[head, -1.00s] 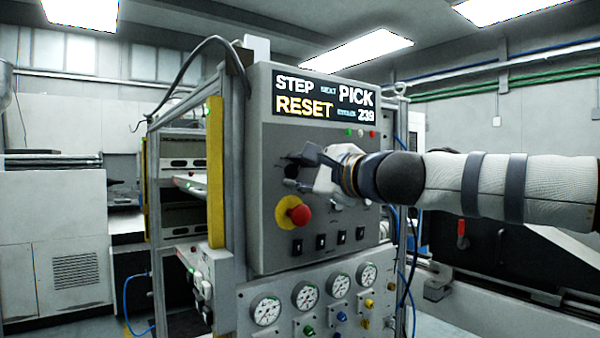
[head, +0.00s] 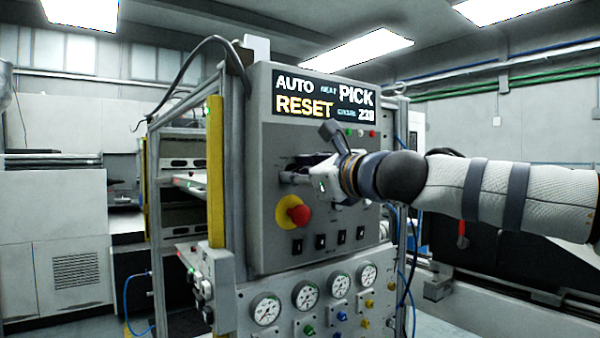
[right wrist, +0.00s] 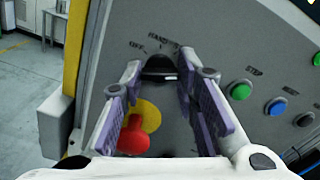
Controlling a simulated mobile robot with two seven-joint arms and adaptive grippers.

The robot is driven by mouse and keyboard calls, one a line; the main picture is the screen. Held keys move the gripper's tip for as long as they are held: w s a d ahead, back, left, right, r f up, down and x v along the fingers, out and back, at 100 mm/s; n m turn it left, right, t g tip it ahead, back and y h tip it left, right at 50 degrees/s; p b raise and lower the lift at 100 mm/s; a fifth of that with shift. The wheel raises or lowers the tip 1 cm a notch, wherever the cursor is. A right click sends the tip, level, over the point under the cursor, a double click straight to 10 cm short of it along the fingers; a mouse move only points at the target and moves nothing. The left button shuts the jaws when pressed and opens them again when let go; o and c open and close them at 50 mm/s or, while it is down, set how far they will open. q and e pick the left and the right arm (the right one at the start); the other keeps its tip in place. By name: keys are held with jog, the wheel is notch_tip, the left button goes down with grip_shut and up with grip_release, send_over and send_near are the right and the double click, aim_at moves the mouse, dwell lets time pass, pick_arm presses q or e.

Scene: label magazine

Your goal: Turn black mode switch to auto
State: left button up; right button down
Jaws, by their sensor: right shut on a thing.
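The black mode switch (right wrist: 160,66) sits on the grey control panel (head: 268,160), with the printed words OFF and HAND near it in the right wrist view. In the head view the switch is hidden behind my right gripper (head: 296,172). The gripper also shows in the right wrist view (right wrist: 158,74), shut on the switch with a finger on each side of it. The gripper is rolled over at the panel face. The display (head: 324,97) reads AUTO at its upper left, with RESET below and PICK at right. My left gripper is not in view.
A red emergency stop button (head: 299,214) on a yellow base sits just below my right gripper. Green (right wrist: 241,91) and blue (right wrist: 276,106) buttons lie right of the switch in the wrist view. Several gauges are below the panel. A yellow post (head: 216,170) stands at left.

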dwell(0.3)
jog(key=c, duration=1.2)
grip_release()
jog(key=v, duration=1.2)
